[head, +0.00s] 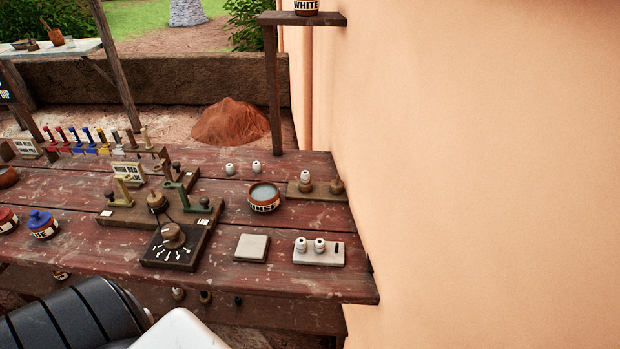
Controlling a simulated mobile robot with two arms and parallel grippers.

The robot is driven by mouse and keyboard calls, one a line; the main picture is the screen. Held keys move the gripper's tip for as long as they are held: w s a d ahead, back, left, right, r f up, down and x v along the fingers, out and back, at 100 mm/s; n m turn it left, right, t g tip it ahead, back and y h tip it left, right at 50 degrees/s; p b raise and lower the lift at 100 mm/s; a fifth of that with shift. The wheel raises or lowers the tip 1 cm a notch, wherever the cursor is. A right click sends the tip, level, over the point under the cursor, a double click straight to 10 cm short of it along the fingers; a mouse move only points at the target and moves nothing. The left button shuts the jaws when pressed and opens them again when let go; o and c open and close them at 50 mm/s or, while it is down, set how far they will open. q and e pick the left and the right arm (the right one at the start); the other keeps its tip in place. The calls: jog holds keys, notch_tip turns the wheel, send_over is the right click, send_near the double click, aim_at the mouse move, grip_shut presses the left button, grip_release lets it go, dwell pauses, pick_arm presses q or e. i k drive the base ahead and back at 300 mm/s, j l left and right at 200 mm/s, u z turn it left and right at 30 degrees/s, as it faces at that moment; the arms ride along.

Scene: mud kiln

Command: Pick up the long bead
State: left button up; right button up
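Several small pale beads are in the head view, and I cannot tell which is the long bead. Two stand on the pale block at the table's front right: a left one (301,245) and a right one (319,245). A dark slot or mark lies to their right. Two more stand loose behind the rinse bowl: one on the left (229,169) and one on the right (255,167). Another pale piece (305,177) sits on a wooden board at the right. Neither gripper is in view; only parts of my body show at the bottom left.
The rinse bowl (263,198) stands mid-table. Blue (42,224) and red (6,220) pots sit left. Brushes stand in a rack behind. A wall (480,170) bounds the right side.

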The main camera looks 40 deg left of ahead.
aim_at(305, 177)
jog(key=u, duration=1.05)
jog(key=k+j+z, duration=0.15)
jog(key=j+z, duration=0.2)
jog(key=k+j+z, duration=0.15)
jog(key=j+z, duration=0.2)
